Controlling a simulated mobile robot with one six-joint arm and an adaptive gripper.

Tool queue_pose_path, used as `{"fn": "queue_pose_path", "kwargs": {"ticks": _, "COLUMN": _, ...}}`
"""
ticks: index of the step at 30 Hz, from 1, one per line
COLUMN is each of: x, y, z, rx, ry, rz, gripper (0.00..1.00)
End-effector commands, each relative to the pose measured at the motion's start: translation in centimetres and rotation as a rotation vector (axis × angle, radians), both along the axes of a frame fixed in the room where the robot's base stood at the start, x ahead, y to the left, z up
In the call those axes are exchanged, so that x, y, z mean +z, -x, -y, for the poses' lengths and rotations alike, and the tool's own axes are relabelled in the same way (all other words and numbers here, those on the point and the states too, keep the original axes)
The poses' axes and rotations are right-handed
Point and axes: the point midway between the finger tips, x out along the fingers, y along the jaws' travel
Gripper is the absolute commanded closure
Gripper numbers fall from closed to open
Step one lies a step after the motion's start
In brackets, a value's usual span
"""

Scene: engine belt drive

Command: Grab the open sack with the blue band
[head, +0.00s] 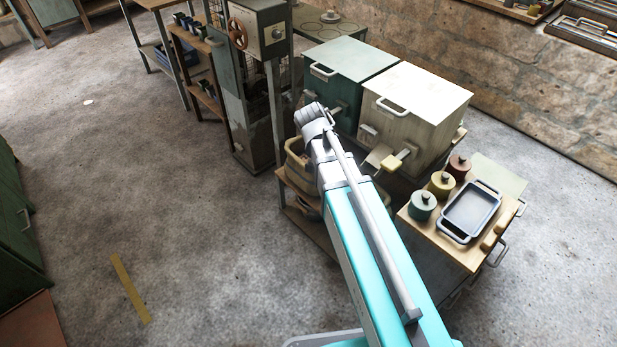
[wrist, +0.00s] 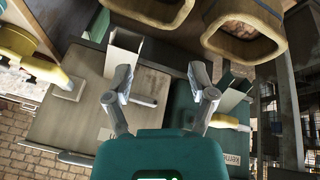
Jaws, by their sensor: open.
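Two tan sack-like containers show at the top of the wrist view. The right one (wrist: 268,52) is open, with brown lumpy contents; the other (wrist: 150,20) is cut off by the top edge. In the head view one tan container (head: 294,168) stands on a shelf, partly hidden by my arm. My gripper (wrist: 161,85) is open in the wrist view, with nothing between its fingers and both containers beyond its tips. In the head view the fingers cannot be made out.
A green box (head: 345,68) and a cream box (head: 425,95) with handles stand beside my arm. A side table holds lidded canisters (head: 440,183) and a dark tray (head: 470,210). A cabinet with a red wheel (head: 237,33) stands behind. The floor at left is mostly clear.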

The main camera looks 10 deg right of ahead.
Motion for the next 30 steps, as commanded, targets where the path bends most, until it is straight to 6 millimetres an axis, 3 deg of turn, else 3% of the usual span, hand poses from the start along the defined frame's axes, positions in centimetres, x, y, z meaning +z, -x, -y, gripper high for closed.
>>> {"fn": "queue_pose_path", "kwargs": {"ticks": 1, "x": -1.9, "y": -0.9, "z": -0.3, "rx": -0.018, "ry": 0.012, "rz": 0.021, "gripper": 0.28}}
{"fn": "queue_pose_path", "kwargs": {"ticks": 18, "x": -10.5, "y": -7.9, "z": -3.9, "rx": -0.238, "ry": 0.112, "rz": 0.312, "gripper": 0.28}}
{"fn": "queue_pose_path", "kwargs": {"ticks": 24, "x": -12.4, "y": -9.7, "z": -5.2, "rx": -0.287, "ry": 0.125, "rz": 0.403, "gripper": 0.28}}
{"fn": "queue_pose_path", "kwargs": {"ticks": 30, "x": -13.0, "y": -10.4, "z": -5.7, "rx": -0.312, "ry": 0.129, "rz": 0.448, "gripper": 0.28}}
